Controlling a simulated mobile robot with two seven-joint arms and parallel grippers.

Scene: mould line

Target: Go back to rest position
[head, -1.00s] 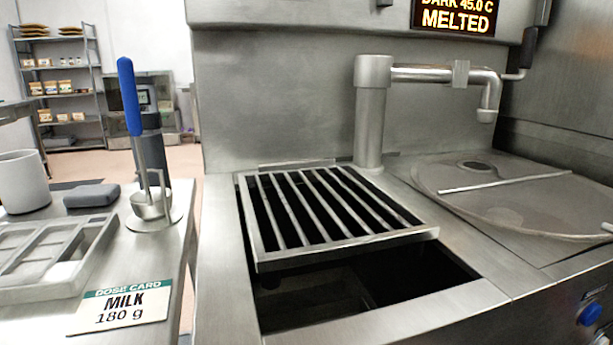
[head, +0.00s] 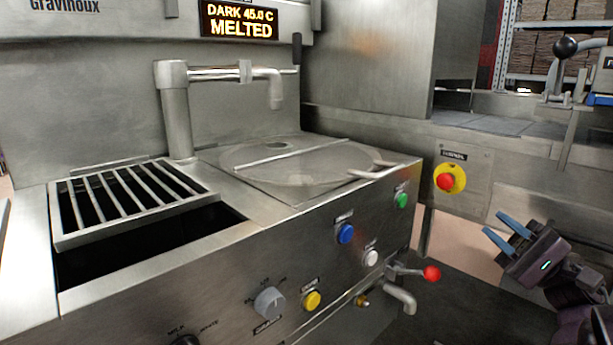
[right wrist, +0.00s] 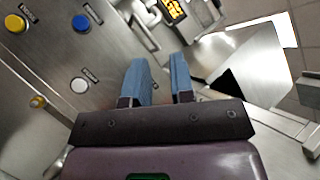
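My right gripper (head: 507,231) is at the lower right of the head view, to the right of the steel machine (head: 330,225) and apart from it. Its two blue fingers stand apart with nothing between them. The right wrist view also shows the right gripper (right wrist: 160,75) open and empty, with the machine's button panel (right wrist: 50,70) beyond it. My left gripper is not in view.
A red-knobbed lever (head: 431,273) and spout stick out from the machine front. A yellow-and-red emergency stop (head: 447,180) is on the panel behind. The slatted grate (head: 135,200) and round lid (head: 300,165) lie on top. Floor (head: 465,235) shows between machine and gripper.

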